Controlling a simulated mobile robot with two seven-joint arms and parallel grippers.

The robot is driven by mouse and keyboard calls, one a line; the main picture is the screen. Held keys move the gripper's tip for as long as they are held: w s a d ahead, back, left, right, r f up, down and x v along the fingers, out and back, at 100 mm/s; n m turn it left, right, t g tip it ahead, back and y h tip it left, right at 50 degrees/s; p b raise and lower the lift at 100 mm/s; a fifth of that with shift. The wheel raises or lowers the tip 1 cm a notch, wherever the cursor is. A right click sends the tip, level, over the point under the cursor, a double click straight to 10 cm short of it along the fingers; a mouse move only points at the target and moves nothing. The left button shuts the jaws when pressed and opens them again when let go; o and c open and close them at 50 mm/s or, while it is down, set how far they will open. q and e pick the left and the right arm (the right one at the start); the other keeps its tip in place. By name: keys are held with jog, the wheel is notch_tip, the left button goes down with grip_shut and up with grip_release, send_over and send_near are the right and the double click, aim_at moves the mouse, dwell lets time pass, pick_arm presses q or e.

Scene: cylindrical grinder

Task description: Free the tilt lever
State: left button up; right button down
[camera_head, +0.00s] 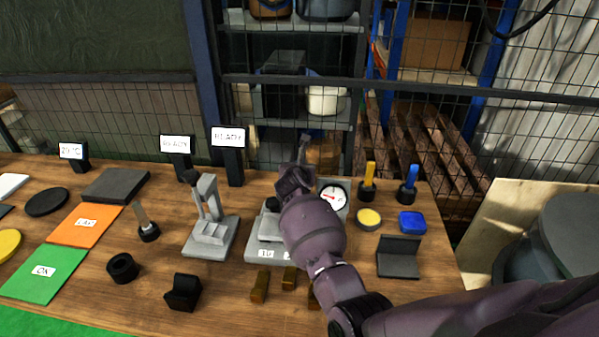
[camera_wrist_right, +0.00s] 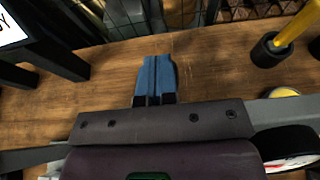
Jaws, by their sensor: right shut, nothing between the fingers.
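My right arm reaches in from the right in the head view, and its right gripper (camera_head: 304,142) is at the back of the table. In the right wrist view the blue fingers of this gripper (camera_wrist_right: 157,80) are together and empty over bare wood. A grey device (camera_head: 262,252) with labels on its base and a dial gauge (camera_head: 333,196) stands partly behind my forearm. To its left is a grey stand (camera_head: 210,232) with an upright arm. I cannot tell which part is the tilt lever; it may be hidden by my arm. My left gripper is not in view.
Sign posts (camera_head: 230,160) stand at the back left. Yellow-handled (camera_head: 369,178) and blue-handled (camera_head: 409,180) tools stand at the right. Several brass blocks (camera_head: 260,287) and a black block (camera_head: 182,292) lie in front. A wire fence (camera_head: 290,105) runs behind the table.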

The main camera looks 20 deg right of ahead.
jog(key=shift+w+d+r, duration=0.15)
jog(key=shift+d+r, duration=0.05)
jog(key=shift+r, duration=0.05)
dwell(0.4)
